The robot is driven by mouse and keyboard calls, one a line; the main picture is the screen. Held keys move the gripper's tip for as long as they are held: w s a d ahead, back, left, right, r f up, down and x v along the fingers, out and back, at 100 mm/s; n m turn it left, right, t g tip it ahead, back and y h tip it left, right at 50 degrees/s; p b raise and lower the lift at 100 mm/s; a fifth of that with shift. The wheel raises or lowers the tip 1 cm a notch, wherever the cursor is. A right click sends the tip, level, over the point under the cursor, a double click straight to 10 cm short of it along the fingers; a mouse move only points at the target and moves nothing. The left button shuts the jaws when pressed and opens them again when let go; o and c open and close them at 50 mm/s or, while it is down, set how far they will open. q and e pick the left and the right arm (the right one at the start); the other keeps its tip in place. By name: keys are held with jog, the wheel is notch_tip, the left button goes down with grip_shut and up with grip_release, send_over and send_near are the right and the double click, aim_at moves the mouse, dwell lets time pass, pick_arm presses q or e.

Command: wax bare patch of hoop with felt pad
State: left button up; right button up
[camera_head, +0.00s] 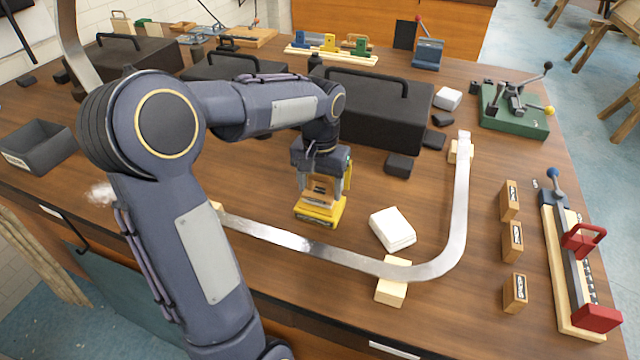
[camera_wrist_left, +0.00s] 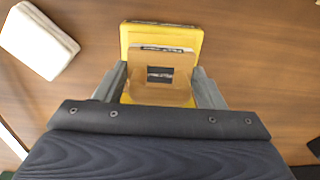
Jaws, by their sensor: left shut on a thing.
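The hoop (camera_head: 361,263) is a bent, shiny pale strip. It runs along the front of the table and curves up at the right; my left arm hides its left part. A darker stretch shows near its middle, but I cannot tell if that is the bare patch. My left gripper (camera_head: 322,188) is shut on a small wooden block with a dark label, apparently the felt pad (camera_wrist_left: 160,75). The block is at a yellow tin or block (camera_head: 318,212), behind the hoop; the yellow piece also shows in the left wrist view (camera_wrist_left: 188,37). Contact between them and any felt face are hidden.
A white pad (camera_head: 392,229) lies right of the gripper, inside the hoop's curve. Wooden supports (camera_head: 392,286) touch the hoop. Black cases (camera_head: 375,108) stand behind. Labelled wooden blocks (camera_head: 512,242) and a red-handled clamp (camera_head: 580,260) are at right.

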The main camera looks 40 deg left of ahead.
aim_at(320, 176)
pick_arm(q)
jog(key=shift+f+b, duration=0.35)
jog(key=shift+f, duration=0.15)
dwell(0.4)
jog(key=shift+f, duration=0.1)
dwell(0.8)
notch_tip(320, 176, up, 7)
jog(key=p, duration=0.6)
dwell(0.4)
dwell(0.6)
